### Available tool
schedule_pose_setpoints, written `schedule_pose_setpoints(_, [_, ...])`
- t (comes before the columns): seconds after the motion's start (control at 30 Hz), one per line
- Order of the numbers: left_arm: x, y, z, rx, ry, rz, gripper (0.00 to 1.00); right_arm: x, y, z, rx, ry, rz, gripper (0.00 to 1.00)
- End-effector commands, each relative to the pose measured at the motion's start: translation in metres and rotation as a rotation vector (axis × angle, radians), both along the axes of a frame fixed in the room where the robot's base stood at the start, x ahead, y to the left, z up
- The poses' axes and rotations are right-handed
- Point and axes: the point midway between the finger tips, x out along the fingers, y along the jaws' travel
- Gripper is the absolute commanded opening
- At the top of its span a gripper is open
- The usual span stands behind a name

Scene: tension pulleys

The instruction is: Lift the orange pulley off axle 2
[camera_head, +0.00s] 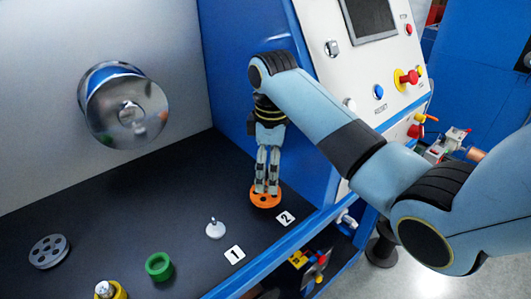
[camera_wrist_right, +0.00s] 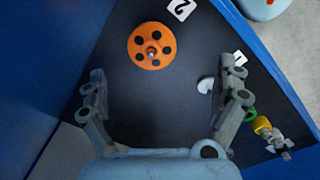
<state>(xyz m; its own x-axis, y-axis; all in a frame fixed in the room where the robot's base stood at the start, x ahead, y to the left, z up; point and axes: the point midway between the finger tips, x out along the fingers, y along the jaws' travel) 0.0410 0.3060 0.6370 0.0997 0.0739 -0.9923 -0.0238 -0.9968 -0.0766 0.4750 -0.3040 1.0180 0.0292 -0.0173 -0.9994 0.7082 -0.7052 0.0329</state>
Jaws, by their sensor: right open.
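The orange pulley (camera_head: 265,200) lies flat on the dark deck beside label 2 (camera_head: 285,218). In the right wrist view the pulley (camera_wrist_right: 140,46) shows a ring of dark holes, with the small bright tip of axle 2 (camera_wrist_right: 152,50) in its centre. My right gripper (camera_head: 266,190) points down over the pulley in the head view and hides part of it. In the wrist view the right gripper's fingers (camera_wrist_right: 167,88) are spread wide and empty, with the pulley farther up the picture than the fingertips. My left gripper is not in view.
A white cone-shaped axle base (camera_head: 215,231) stands by label 1 (camera_head: 235,254). A green ring (camera_head: 159,267), a grey pulley (camera_head: 49,252) and a yellow part (camera_head: 112,291) lie to the left. A blue wall (camera_head: 235,90) rises close behind my right gripper. A blue rail (camera_head: 290,243) edges the deck.

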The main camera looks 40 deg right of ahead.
Motion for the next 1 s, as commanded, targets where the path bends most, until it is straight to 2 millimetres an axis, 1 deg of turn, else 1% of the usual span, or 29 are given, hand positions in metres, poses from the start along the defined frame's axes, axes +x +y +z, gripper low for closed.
schedule_pose_setpoints(0.03, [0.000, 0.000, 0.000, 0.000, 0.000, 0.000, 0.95, 0.011, -0.001, 0.005, 0.007, 0.013, 0.028, 1.00])
schedule_pose_setpoints(0.1, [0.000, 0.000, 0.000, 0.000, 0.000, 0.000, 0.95, 0.019, -0.002, 0.009, 0.013, 0.024, 0.058, 1.00])
schedule_pose_setpoints(0.2, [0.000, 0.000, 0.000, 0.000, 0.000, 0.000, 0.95, 0.023, -0.003, 0.009, 0.017, 0.033, 0.077, 1.00])
schedule_pose_setpoints(0.27, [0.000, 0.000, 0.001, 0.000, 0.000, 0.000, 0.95, 0.023, -0.003, 0.004, 0.017, 0.035, 0.079, 1.00])
schedule_pose_setpoints(0.37, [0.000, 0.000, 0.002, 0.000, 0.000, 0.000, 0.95, 0.022, -0.002, -0.010, 0.018, 0.037, 0.078, 1.00])
schedule_pose_setpoints(0.6, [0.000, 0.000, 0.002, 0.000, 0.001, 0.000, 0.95, 0.023, -0.002, -0.057, 0.017, 0.035, 0.077, 1.00])
schedule_pose_setpoints(0.7, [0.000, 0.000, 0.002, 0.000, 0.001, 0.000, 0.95, 0.022, -0.002, -0.073, 0.017, 0.035, 0.077, 1.00])
schedule_pose_setpoints(0.83, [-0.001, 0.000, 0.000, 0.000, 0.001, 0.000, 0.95, 0.023, -0.002, -0.088, 0.017, 0.033, 0.077, 1.00])
schedule_pose_setpoints(1.0, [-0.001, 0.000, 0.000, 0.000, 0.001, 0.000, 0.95, 0.023, -0.002, -0.096, 0.016, 0.031, 0.077, 1.00])
